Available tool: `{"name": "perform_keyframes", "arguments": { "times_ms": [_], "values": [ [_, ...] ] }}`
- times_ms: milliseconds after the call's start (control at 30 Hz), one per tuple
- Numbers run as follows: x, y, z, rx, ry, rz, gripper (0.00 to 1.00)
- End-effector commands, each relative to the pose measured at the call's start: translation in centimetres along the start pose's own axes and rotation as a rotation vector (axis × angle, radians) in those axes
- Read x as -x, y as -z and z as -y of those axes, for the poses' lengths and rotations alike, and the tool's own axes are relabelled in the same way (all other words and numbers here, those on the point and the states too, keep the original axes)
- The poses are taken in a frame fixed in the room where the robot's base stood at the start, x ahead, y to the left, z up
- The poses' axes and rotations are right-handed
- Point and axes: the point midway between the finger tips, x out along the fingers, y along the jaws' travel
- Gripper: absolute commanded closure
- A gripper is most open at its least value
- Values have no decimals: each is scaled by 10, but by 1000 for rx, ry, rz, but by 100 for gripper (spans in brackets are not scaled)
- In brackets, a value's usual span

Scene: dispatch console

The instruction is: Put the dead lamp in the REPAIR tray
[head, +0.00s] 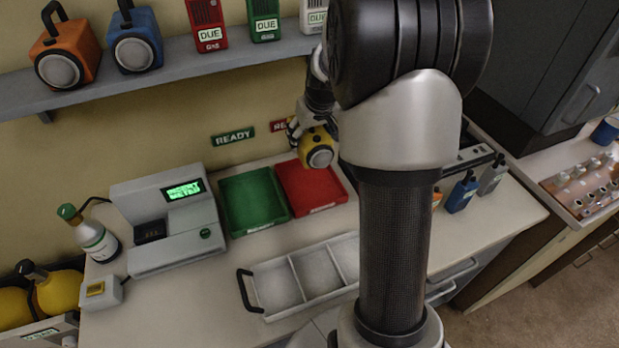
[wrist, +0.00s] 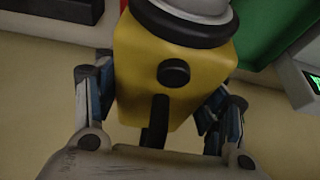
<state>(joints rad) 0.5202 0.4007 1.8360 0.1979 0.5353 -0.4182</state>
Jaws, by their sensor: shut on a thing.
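A yellow lamp (head: 318,148) with a pale round lens is held in my gripper (head: 305,128), just above the back of the red tray (head: 310,190). In the wrist view the lamp (wrist: 172,70) fills the space between the two fingers of my gripper (wrist: 160,108), which are shut on its sides. A green tray (head: 252,200) lies directly left of the red one. A green READY sign (head: 233,137) is on the wall above the green tray. A red sign (head: 280,125) above the red tray is mostly hidden by my gripper. Both trays look empty.
A grey tester with a lit green display (head: 183,190) stands left of the trays. A white three-part carrier (head: 282,282) lies in front. Orange (head: 65,50) and blue (head: 135,40) lamps stand on the shelf (head: 180,62) above. Small radios (head: 462,192) stand at right.

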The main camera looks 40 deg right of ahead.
Motion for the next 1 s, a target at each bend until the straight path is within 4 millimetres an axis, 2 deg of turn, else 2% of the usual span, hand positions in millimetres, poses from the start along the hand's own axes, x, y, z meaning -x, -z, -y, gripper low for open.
{"name": "perform_keyframes", "arguments": {
  "times_ms": [33, 300, 400, 633, 867, 1000],
  "values": [
    [-16, -7, 0, -1, 1, 1, 79],
    [-74, -30, 0, 0, -1, -3, 79],
    [-86, -34, 0, -1, -1, -3, 79],
    [-98, -39, 0, -1, -1, -4, 79],
    [-129, -52, 0, -1, -1, -3, 79],
    [-131, -53, 0, 0, -2, -5, 79]
  ]
}}
